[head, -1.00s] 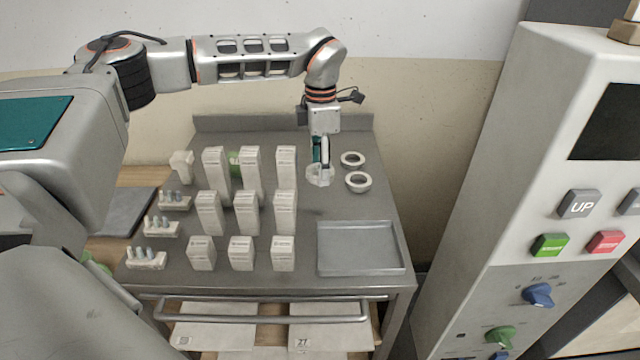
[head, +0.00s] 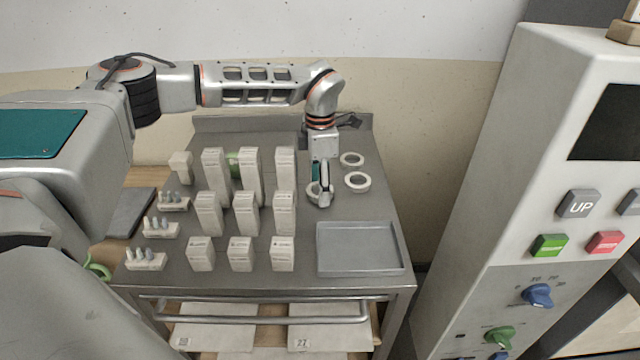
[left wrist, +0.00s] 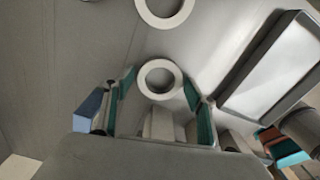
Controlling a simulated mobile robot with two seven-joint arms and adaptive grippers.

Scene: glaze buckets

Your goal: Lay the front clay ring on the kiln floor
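Three pale clay rings are at the right of the grey table. The one nearest the front (head: 311,190) is partly hidden behind my left gripper (head: 320,198). The other two, the back ring (head: 352,159) and the middle ring (head: 358,182), lie flat to its right. In the left wrist view, the front ring (left wrist: 146,80) shows between the spread teal-padded fingers of my left gripper (left wrist: 159,84), with gaps at both sides. Another ring (left wrist: 165,20) is at the top edge. My right gripper is out of view. I cannot make out a kiln floor.
Several tall pale boxes (head: 246,212) stand left of the gripper. Small racks (head: 146,261) line the left edge. An empty grey tray (head: 361,273) lies at the front right. A control panel (head: 560,215) with buttons and knobs stands to the right.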

